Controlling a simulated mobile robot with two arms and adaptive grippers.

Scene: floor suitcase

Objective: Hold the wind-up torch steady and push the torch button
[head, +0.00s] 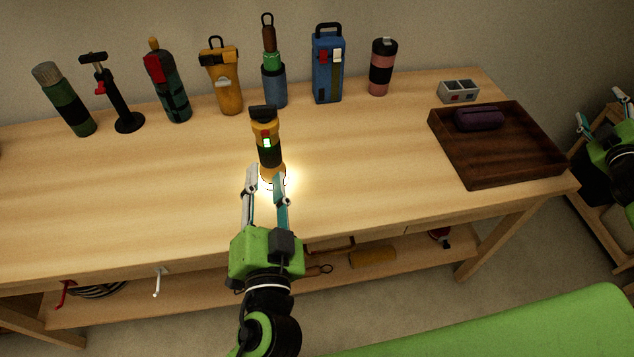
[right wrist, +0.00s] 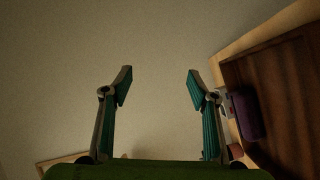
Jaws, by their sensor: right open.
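The wind-up torch (head: 269,155), yellow and black with a dark crank on top, stands upright on the bench near its middle. A small green light (head: 267,143) glows on its front, and bright light spills on the wood around its foot. My left gripper (head: 266,172) is at the torch's lower end, with its fingers apart, one at each side; I cannot tell whether they press on it. My right gripper (head: 602,115) is open and empty beyond the bench's right end. Its spread fingers also show in the right wrist view (right wrist: 160,85).
Several bottles and tools stand along the back of the workbench (head: 150,190), including a blue box-shaped item (head: 327,65). A dark wooden tray (head: 500,165) with a purple case (head: 479,118) lies at the right, a small grey box (head: 458,91) behind. The bench's left front is clear.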

